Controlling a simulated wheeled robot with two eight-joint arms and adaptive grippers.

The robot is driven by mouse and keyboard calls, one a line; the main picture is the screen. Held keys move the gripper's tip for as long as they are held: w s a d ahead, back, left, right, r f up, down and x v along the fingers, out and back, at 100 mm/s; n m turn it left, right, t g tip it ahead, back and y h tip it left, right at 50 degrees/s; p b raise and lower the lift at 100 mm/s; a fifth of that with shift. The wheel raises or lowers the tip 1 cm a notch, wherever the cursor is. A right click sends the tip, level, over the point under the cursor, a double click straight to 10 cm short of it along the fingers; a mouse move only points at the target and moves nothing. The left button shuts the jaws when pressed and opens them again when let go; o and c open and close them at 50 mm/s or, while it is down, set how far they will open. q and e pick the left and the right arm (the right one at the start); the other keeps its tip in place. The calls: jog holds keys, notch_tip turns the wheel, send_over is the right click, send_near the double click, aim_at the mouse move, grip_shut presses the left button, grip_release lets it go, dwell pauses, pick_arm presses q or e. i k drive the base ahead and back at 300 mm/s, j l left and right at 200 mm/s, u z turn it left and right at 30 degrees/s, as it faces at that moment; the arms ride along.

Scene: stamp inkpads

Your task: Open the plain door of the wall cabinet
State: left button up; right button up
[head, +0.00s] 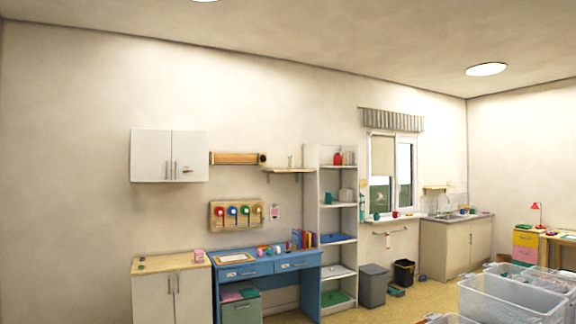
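The white wall cabinet (150,152) hangs on the far wall at the left of the head view. It has two doors, and both look shut. Two vertical handles (173,170) sit close together at the lower middle, one on each door. The left door looks plain. The right door (190,150) has a small mark near its lower edge, too small to make out. The inside of the cabinet is hidden. Neither of my grippers is in view.
A wooden-topped base cabinet (155,297) stands below it, beside a blue desk (268,265). A white shelf unit (327,215), grey bin (373,285) and sink counter (455,245) stand further right. Clear plastic bins (510,300) fill the lower right. Some floor (405,305) shows between.

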aim_at(150, 149)
jog(key=z, duration=0.15)
jog(key=i+j+u, duration=0.45)
jog(key=i+u, duration=0.15)
jog(key=i, duration=0.15)
jog(key=i+j+u, duration=0.15)
jog(key=i+u, duration=0.45)
jog(key=i, duration=1.8)
jog(key=i+z, duration=0.3)
jog(key=i, duration=0.3)
jog(key=i+j+z, duration=0.3)
jog(key=i, duration=0.3)
jog(key=i+l+z, duration=0.15)
jog(key=z, duration=0.25)
jog(key=i+z, duration=0.25)
jog(key=z, duration=0.15)
jog(key=i+z, duration=0.2)
jog(key=z, duration=0.25)
jog(key=i+z, duration=0.2)
jog(key=z, duration=0.2)
jog(key=i+l+z, duration=0.1)
jog(key=i+z, duration=0.15)
jog(key=i, duration=0.15)
jog(key=i+z, duration=0.25)
jog(key=i, duration=0.15)
